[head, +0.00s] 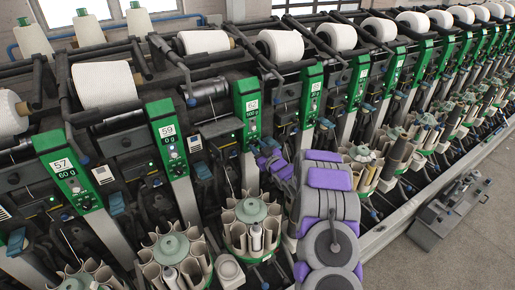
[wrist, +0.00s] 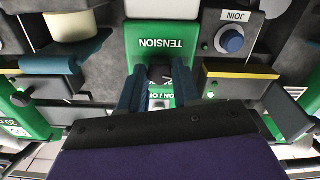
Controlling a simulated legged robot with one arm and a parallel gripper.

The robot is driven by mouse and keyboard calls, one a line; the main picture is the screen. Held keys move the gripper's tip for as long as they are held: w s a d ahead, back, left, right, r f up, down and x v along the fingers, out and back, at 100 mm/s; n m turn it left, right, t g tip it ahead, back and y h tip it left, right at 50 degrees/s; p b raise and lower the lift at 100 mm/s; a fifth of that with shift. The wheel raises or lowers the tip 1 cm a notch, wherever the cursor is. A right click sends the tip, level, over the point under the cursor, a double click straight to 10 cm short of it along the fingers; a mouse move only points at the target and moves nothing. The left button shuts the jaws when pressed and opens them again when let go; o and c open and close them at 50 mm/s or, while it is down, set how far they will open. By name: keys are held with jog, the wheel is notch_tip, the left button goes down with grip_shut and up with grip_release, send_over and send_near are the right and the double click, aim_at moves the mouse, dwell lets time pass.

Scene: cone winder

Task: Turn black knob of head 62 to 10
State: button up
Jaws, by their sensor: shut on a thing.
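The green panel of head 62 (head: 250,108) stands upright in the middle of the head view, with its number label and a small lit display below it reading about 100 g. In the wrist view the same panel (wrist: 150,28) shows upside down with the word TENSION. The black knob (wrist: 160,73) lies below that word, between my blue fingers, mostly hidden by them. My gripper (wrist: 158,80) is shut on the knob. In the head view my purple and grey arm reaches the lower part of the panel and hides the knob.
A blue knob (wrist: 232,40) labelled JOIN sits to the right in the wrist view. Neighbouring panels 57 (head: 68,175) and 59 (head: 168,140) stand to the left. Yarn tubes in round holders (head: 252,225) stand below. A grey metal box (head: 445,215) lies on the floor at right.

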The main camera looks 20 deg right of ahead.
jog(key=shift+f, duration=0.25)
jog(key=o, duration=1.1)
jog(key=shift+d+r, duration=0.1)
jog(key=shift+r, duration=0.05)
jog(key=shift+c, duration=0.2)
jog(key=shift+s, duration=0.1)
jog(key=s+d+p, duration=0.2)
jog(key=s+d, duration=0.1)
jog(key=s, duration=1.4)
jog(key=shift+d, duration=0.2)
jog(key=shift+w, duration=0.15)
